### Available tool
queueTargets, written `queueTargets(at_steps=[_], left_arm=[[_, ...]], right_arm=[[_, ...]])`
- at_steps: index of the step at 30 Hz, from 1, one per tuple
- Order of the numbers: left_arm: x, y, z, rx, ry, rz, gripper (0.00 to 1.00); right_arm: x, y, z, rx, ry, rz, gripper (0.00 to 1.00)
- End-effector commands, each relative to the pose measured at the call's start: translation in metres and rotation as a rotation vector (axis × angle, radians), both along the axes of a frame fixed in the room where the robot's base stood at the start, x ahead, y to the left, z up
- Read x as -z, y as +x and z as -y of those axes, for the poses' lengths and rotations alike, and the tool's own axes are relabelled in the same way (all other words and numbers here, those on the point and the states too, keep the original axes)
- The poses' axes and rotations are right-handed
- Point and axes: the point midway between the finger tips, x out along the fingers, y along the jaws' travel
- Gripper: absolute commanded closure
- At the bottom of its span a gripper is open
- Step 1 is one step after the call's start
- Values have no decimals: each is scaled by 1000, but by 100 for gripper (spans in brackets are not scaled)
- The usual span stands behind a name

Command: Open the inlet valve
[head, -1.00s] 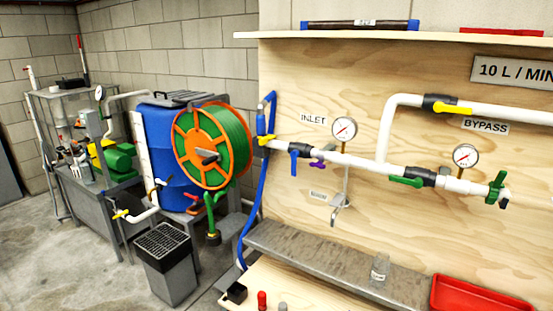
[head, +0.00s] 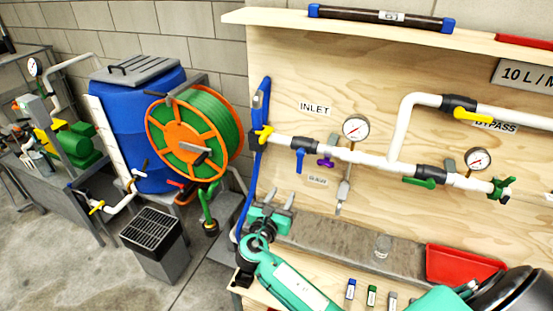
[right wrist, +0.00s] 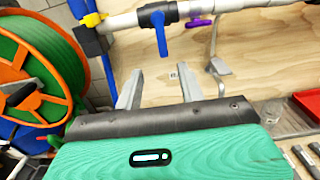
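The INLET label (head: 315,109) is on the plywood panel above the white pipe. Below it, a valve with a blue lever (head: 300,160) sits on the pipe; the lever hangs down, across the pipe. In the right wrist view the blue lever (right wrist: 160,33) is at the top, beyond the fingers. My right gripper (head: 280,194) is open and empty, below and left of the lever, fingers pointing up toward the panel and apart from it. Its two fingers (right wrist: 157,84) show spread in the right wrist view. My left gripper is not in view.
A yellow valve (head: 264,134) with a blue hose is at the pipe's left end. A purple handle (head: 326,162) and a gauge (head: 355,128) are right of the blue lever. A hose reel (head: 194,140) stands left. A grey shelf (head: 340,240) holds a glass jar (head: 383,246).

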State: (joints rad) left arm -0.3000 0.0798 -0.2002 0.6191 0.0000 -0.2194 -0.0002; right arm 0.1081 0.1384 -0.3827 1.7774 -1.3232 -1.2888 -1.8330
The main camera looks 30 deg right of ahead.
Motion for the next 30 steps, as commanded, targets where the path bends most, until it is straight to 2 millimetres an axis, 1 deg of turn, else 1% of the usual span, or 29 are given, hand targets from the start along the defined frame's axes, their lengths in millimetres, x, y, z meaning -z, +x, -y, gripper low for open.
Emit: queueTargets(at_steps=[5, 15, 18, 24, 30], left_arm=[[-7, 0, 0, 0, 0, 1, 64], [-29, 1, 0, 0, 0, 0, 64], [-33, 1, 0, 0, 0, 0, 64], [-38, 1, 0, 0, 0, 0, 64], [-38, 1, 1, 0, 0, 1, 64]], right_arm=[[-3, 14, 16, 1, -6, -1, 61], [-3, 60, 71, 1, -3, -2, 61], [-2, 71, 84, 1, -3, -2, 61], [0, 85, 100, 0, -1, -2, 61], [1, 89, 104, -1, 1, -1, 61]])
